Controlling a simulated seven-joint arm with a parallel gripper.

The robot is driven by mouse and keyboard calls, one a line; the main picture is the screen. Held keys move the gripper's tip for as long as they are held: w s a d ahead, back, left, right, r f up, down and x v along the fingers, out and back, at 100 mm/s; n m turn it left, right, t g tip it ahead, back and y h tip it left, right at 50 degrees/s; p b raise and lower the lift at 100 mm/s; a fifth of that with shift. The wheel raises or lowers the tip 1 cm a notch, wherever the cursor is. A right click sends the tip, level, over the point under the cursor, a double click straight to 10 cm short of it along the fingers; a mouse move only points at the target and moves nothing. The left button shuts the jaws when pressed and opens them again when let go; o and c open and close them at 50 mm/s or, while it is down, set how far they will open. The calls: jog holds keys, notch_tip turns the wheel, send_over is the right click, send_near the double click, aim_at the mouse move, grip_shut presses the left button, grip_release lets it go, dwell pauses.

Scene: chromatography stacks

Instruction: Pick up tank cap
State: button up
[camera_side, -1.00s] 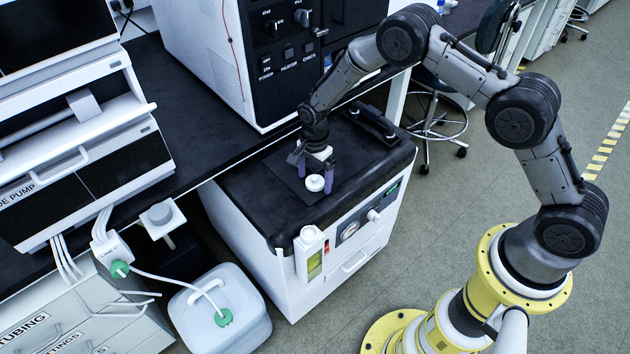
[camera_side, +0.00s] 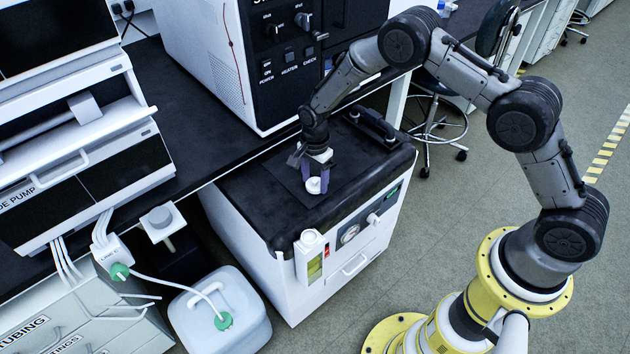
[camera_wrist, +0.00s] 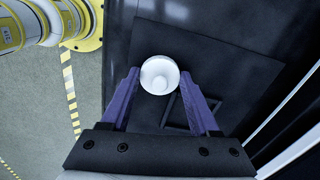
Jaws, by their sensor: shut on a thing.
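The white tank cap (camera_side: 315,186) is a small round cap low over the black top of the white cabinet; I cannot tell whether it touches that top.
The cabinet's black top (camera_side: 285,215) is mostly clear around the cap, with a dark handle (camera_side: 372,126) at the back. A large white instrument (camera_side: 220,60) stands behind on the bench.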

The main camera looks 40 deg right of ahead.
jog(key=shift+r, duration=0.4)
jog(key=s+d+r, duration=0.2)
jog(key=s+r, duration=1)
jog(key=s, duration=0.2)
send_near(309, 237)
jog(key=shift+f, duration=3.05)
jog(key=shift+f, duration=0.2)
